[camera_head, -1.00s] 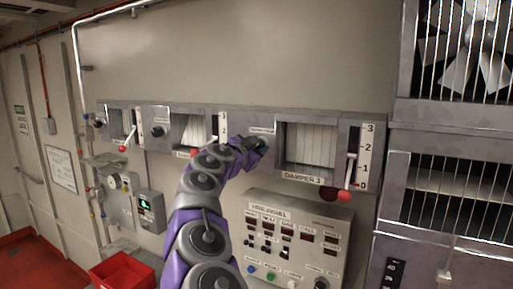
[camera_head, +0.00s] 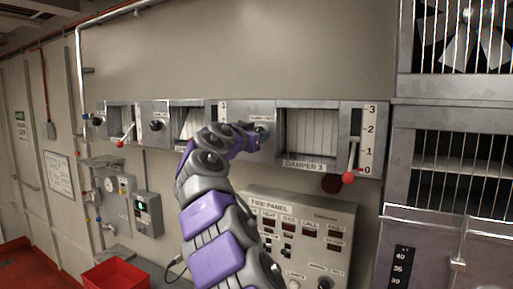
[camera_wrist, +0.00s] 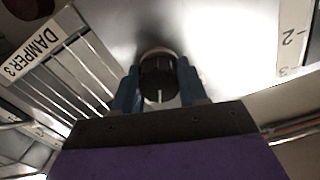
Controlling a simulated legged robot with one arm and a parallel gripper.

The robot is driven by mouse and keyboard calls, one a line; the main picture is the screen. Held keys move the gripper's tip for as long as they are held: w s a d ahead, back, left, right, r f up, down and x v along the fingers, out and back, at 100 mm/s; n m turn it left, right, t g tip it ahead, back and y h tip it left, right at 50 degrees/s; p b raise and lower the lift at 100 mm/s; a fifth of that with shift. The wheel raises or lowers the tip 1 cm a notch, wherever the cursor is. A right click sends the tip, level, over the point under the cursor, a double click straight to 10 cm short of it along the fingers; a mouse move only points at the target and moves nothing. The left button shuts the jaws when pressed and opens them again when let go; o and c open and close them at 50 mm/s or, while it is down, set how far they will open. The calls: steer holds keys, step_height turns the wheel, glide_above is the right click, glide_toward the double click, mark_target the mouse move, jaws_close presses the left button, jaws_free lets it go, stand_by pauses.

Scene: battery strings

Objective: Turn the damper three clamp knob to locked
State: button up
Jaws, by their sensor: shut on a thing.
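The damper three clamp knob (camera_wrist: 158,78) is black and round, with a white pointer line running toward the bottom of the wrist view. My gripper (camera_wrist: 160,72) is shut on it, with one blue finger on each side. In the head view my gripper (camera_head: 262,134) is at the panel left of the damper 3 louvres (camera_head: 312,132) and hides most of the knob. The label above the knob is too small to read. The damper 3 lever (camera_head: 348,178) has a red ball and is low on its scale, near 0.
The grey fire panel (camera_head: 320,222) juts out below damper 3, close to my arm. Other damper units (camera_head: 157,125) stand to the left. A caged fan (camera_head: 460,40) is at the upper right. A red bin (camera_head: 117,274) is at the lower left.

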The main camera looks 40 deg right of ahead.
steer(key=shift+w+f+n+b, duration=0.15)
steer(key=shift+n+b, duration=0.35)
steer(key=shift+n, duration=0.7)
steer(key=n, duration=0.1)
steer(key=n+p, duration=0.1)
steer(key=n, duration=0.1)
steer(key=shift+r+n, duration=0.2)
steer(key=shift+n, duration=0.1)
steer(key=n+p, duration=0.3)
steer(key=n, duration=0.3)
steer(key=shift+n+p, duration=0.7)
steer(key=shift+n, duration=0.6)
steer(key=shift+f, duration=0.1)
steer(key=o, duration=1)
steer(key=shift+w, duration=0.1)
steer(key=shift+o, duration=0.2)
steer(key=shift+a, duration=0.2)
